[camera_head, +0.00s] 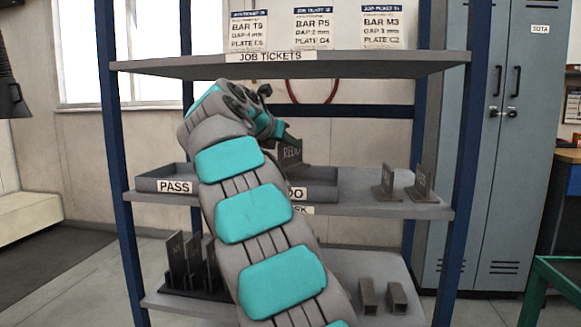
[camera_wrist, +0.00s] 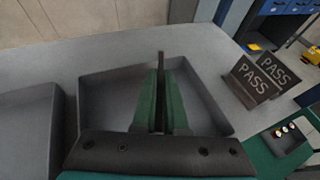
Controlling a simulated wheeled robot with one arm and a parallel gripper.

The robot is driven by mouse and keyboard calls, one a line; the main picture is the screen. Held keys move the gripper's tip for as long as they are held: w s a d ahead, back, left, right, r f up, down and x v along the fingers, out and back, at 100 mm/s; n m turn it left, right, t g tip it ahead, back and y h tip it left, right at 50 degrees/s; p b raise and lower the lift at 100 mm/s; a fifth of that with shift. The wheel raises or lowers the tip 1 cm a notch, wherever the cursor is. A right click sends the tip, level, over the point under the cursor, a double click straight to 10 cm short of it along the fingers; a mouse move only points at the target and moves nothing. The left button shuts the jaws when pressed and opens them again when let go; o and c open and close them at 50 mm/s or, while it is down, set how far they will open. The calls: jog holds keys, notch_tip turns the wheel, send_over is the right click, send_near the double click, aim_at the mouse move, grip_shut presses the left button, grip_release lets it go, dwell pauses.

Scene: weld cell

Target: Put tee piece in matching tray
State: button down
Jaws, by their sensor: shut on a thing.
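My gripper (camera_wrist: 160,105) is shut on a thin dark tee piece (camera_wrist: 160,62), seen edge-on between the green fingers in the wrist view. In the head view the tee piece (camera_head: 291,151) is upright and its lettering seems to read REDO. It is over the right-hand tray (camera_head: 322,191), whose partly covered label ends in DO. The wrist view shows this tray (camera_wrist: 103,98) empty around the fingers; whether the piece touches its floor is unclear. The PASS tray (camera_head: 150,184) is to the left, and its inside looks empty. My arm hides the gap between the trays.
Two upright plates marked PASS (camera_wrist: 257,78) stand on the same shelf right of the right-hand tray. The job-ticket shelf (camera_head: 370,66) is above. The lower shelf holds dark upright plates (camera_head: 177,258) and two grey pieces (camera_head: 397,297). Blue posts (camera_head: 457,170) flank the shelves.

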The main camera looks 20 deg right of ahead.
aim_at(294, 165)
jog(key=shift+f+b, duration=0.8)
jog(key=shift+f, duration=1.95)
jog(key=c, duration=1)
grip_release()
jog(key=shift+o, duration=0.2)
jog(key=v, duration=1.2)
jog(key=shift+p, duration=0.4)
jog(key=shift+s, duration=0.1)
